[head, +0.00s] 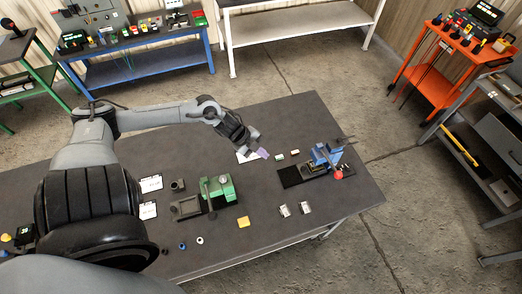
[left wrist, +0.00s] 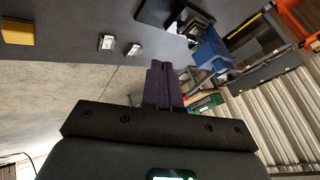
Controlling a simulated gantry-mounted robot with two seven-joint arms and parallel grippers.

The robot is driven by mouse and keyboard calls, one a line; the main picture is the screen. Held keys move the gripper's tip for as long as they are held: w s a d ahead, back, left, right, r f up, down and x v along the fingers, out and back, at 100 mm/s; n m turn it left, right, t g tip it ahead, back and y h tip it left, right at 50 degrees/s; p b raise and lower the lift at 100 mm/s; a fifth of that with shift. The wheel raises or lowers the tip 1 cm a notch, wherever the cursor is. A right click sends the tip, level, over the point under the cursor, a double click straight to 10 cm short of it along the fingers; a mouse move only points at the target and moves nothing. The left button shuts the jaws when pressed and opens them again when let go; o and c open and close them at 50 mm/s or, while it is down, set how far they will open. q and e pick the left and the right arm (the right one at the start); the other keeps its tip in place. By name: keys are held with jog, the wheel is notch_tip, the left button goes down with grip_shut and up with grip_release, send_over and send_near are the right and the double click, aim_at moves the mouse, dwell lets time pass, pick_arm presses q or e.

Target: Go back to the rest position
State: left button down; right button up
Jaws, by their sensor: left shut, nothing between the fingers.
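My left gripper (head: 262,153) is held over the back middle of the dark table (head: 315,120), and its arm reaches in from the left. Its fingers are together with nothing between them. In the left wrist view the closed fingers (left wrist: 160,85) point away from the camera, with floor and shelving behind them. My right gripper is not seen in either view.
A green device (head: 219,188) stands mid-table, and a blue device (head: 327,154) with a red part is at the right. Small metal blocks (head: 284,210), a yellow block (head: 243,222) and white cards (head: 151,184) lie around. An orange cart (head: 425,80) stands right of the table.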

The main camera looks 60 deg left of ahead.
pick_arm(q)
jog(key=s+d+r+n+t+p, duration=0.2)
jog(key=d+r+n+p, duration=0.1)
jog(key=d, duration=0.9)
jog(key=s+d+r+n+t+p, duration=0.1)
jog(key=s+d+r+n+p, duration=0.2)
jog(key=d, duration=0.8)
notch_tip(320, 180, up, 6)
jog(key=d+n+g+y+p, duration=0.1)
jog(key=d+n+y+p, duration=0.15)
jog(key=n, duration=0.35)
jog(key=s+a+n+g+y, duration=0.1)
jog(key=s+a+g, duration=0.1)
jog(key=s+g, duration=0.2)
jog(key=shift+s+n+b, duration=0.3)
jog(key=shift+s+n, duration=0.1)
jog(key=shift+s, duration=0.8)
